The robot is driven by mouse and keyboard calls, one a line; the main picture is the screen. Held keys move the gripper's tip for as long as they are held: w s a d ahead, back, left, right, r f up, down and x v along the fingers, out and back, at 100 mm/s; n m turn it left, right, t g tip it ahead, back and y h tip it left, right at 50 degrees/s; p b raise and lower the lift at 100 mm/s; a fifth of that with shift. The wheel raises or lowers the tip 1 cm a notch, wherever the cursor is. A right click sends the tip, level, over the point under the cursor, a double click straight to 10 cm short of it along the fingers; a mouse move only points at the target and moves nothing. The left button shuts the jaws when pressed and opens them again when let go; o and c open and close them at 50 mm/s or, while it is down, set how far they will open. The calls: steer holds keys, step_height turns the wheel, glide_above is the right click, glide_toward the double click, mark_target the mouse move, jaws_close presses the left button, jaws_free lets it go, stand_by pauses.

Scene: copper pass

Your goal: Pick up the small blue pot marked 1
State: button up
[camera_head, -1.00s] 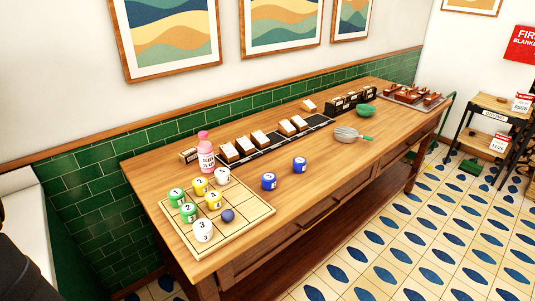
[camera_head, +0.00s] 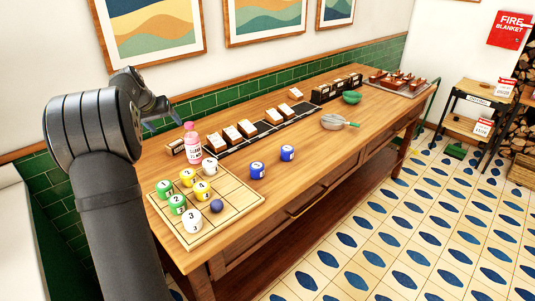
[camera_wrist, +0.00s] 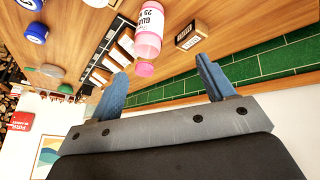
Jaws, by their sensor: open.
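Two small blue pots stand on the wooden table in the head view: a nearer one (camera_head: 257,170) and a farther one (camera_head: 287,153). Their numbers are too small to read surely, so I cannot tell which is marked 1. One blue pot also shows at the top left of the wrist view (camera_wrist: 36,33), with part of another at the edge. My gripper (camera_wrist: 162,67) is open and empty, its two blue fingers apart. In the head view it is above the table's back left part, well away from both blue pots.
A pink bottle (camera_head: 192,143) stands near my gripper. A board (camera_head: 236,199) holds white, yellow and green pots and a dark blue ball (camera_head: 216,206). Card holders (camera_head: 247,128) line the back. The table's front middle is clear.

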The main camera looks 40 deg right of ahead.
steer(key=s+d+f+m+g, duration=0.15)
steer(key=s+d, duration=0.25)
steer(key=d, duration=0.5)
steer(key=s+d+m, duration=0.3)
steer(key=s+d, duration=0.1)
steer(key=d, duration=0.5)
steer(key=m, duration=0.3)
glide_toward(287, 148)
steer(key=shift+g+y, duration=0.25)
steer(key=shift+y, duration=0.25)
steer(key=d+f, duration=0.3)
steer(key=shift+w+d+f, duration=0.1)
steer(key=shift+w+f, duration=0.05)
steer(key=shift+w, duration=0.1)
steer(key=shift+a+x, duration=0.2)
steer(key=shift+x, duration=1.4)
steer(key=shift+a+x, duration=0.2)
steer(key=shift+x, duration=1.45)
steer(key=shift+w, duration=0.15)
steer(key=c, duration=1.1)
